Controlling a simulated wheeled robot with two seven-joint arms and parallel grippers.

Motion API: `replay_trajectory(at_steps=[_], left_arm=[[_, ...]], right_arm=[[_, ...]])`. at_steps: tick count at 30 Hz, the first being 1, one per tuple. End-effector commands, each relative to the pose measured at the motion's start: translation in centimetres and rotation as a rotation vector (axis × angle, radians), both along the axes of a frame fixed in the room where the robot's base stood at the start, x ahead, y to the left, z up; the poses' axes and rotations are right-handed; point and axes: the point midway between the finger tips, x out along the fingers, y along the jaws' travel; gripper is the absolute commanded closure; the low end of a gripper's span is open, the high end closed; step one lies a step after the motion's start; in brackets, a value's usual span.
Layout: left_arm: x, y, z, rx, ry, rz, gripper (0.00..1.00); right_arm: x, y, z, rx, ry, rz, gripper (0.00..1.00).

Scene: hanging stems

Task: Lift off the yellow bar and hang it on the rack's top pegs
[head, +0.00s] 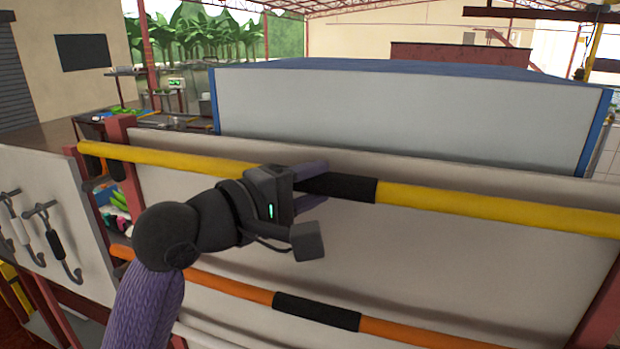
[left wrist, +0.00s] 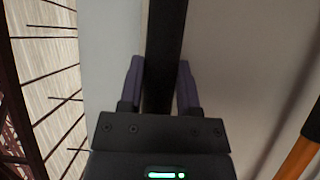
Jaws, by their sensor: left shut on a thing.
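The yellow bar (head: 470,205) runs across the head view from the upper left to the right edge, in front of a pale panel. It has a black middle grip (head: 352,188). My left gripper (head: 316,184) is shut on this black grip, with its purple fingers on either side. The grip also shows between the fingers in the left wrist view (left wrist: 165,30). The bar's left end lies near a red rack post (head: 122,135), with dark pegs (head: 92,165) just below it. I cannot tell whether it touches them. The bar's right end is out of view. My right gripper is not in view.
An orange bar (head: 410,332) with a black grip (head: 316,311) runs lower on the rack, below my left arm. Hooks (head: 52,240) hang on a pale panel at the left. A large blue-edged pale box (head: 400,115) stands behind the rack.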

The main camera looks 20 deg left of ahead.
Motion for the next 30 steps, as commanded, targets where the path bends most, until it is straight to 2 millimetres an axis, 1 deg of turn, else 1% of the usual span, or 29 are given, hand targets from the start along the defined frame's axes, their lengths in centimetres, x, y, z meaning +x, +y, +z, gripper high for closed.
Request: replay_trajectory(at_steps=[1,4,17,30], left_arm=[[0.2,0.0,-0.6,0.0,0.0,0.001,1.0],[0.6,-0.1,-1.2,-0.001,-0.001,0.002,1.0],[0.7,-0.1,-1.3,0.0,-0.001,0.002,1.0],[0.7,-0.1,-2.1,0.001,-0.003,0.002,1.0]], right_arm=[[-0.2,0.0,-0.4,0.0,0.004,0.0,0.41],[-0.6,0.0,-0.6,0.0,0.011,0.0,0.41],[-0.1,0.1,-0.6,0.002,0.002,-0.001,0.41],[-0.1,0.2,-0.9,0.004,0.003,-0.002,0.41]])
